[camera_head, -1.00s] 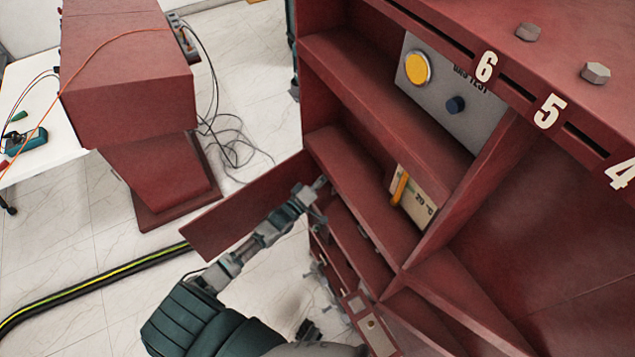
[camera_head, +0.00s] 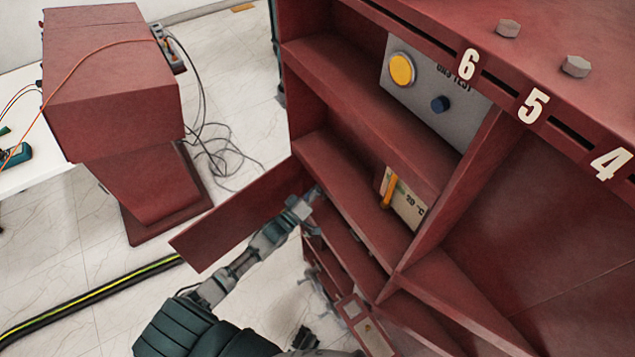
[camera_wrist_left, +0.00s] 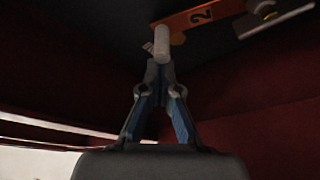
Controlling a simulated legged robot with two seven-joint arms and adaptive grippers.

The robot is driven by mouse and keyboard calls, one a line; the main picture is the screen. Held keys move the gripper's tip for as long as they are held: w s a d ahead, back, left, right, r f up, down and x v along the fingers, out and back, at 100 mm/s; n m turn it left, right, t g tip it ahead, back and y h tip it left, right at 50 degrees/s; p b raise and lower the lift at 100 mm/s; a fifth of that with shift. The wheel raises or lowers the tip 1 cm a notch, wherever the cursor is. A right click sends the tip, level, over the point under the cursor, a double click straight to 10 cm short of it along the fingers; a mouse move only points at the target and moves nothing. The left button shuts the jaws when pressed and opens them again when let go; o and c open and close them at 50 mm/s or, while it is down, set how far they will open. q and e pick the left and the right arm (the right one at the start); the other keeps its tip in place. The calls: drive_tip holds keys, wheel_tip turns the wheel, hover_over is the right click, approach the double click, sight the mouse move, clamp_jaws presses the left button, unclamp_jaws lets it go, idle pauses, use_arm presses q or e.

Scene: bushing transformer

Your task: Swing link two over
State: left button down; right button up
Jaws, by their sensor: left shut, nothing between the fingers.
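Link two is an orange bar marked "2" (camera_wrist_left: 201,15) in the left wrist view, running along the dark surface above. A pale grey cylindrical peg (camera_wrist_left: 161,42) hangs below the bar's left end. My left gripper (camera_wrist_left: 160,68) is shut and empty, its fingertips just under the peg; I cannot tell whether they touch it. In the head view my left gripper (camera_head: 313,196) reaches in at the left edge of the red cabinet (camera_head: 340,110), beside its open door (camera_head: 235,222). The link is hidden in the head view. My right gripper is not in view.
The cabinet has a yellow knob (camera_head: 402,69) on a grey panel and a yellow-marked gauge (camera_head: 403,198). The open door stands close to my left arm. A red console (camera_head: 120,110) and loose cables (camera_head: 222,160) are at the left. A thick black cable (camera_head: 90,295) crosses the floor.

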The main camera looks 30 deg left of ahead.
use_arm(q)
drive_tip(key=s+d+f+m+g+h+b, duration=0.1)
drive_tip(key=s+d+f+m+h+b, duration=0.2)
drive_tip(key=m, duration=1.1)
drive_tip(key=shift+s+d+f+m+g+h+b, duration=0.35)
drive_tip(key=shift+d+f+h+b, duration=0.4)
drive_tip(key=shift+d+f+h, duration=0.75)
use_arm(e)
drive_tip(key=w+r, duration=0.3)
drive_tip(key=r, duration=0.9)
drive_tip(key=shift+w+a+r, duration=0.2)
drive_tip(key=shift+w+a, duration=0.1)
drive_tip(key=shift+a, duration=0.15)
use_arm(q)
drive_tip(key=shift+s+r, duration=0.1)
